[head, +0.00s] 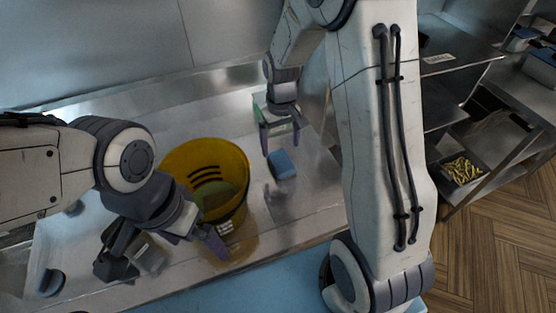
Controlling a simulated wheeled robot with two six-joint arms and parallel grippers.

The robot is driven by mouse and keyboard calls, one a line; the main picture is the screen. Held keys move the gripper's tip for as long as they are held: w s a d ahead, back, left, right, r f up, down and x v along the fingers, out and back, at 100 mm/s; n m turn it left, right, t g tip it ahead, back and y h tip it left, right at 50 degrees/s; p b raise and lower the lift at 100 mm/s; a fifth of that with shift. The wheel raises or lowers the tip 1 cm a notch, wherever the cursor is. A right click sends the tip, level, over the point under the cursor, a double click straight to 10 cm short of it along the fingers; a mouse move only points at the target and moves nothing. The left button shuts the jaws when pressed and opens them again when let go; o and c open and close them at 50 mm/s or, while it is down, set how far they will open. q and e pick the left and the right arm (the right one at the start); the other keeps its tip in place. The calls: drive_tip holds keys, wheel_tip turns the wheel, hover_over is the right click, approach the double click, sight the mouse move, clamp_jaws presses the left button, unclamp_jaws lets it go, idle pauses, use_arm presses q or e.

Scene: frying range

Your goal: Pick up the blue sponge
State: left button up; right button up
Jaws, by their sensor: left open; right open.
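The blue sponge (282,164) lies on the steel counter (318,190), to the right of a yellow bucket. My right gripper (281,143) hangs just above and behind the sponge in the picture, with its fingers apart and nothing between them. I cannot tell whether a fingertip touches the sponge. My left gripper (180,252) is open and empty at the lower left, in front of the bucket.
The yellow bucket (232,160) stands between my two grippers, with something greenish inside. A steel wall (140,45) closes off the back. At the right, shelves (455,60) and a tray of yellow fries (462,170) stand apart over a wooden floor.

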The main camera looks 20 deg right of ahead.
sight(281, 160)
drive_tip(key=shift+s+d+f, duration=0.1)
drive_tip(key=shift+d+f, duration=0.2)
drive_tip(key=shift+f, duration=0.5)
drive_tip(key=f, duration=0.1)
drive_tip(key=f+p, duration=0.1)
drive_tip(key=f, duration=0.2)
drive_tip(key=shift+s+a+f, duration=0.15)
drive_tip(key=shift+s+a, duration=0.05)
drive_tip(key=shift+a, duration=0.05)
drive_tip(key=shift+f, duration=0.45)
drive_tip(key=c, duration=1.3)
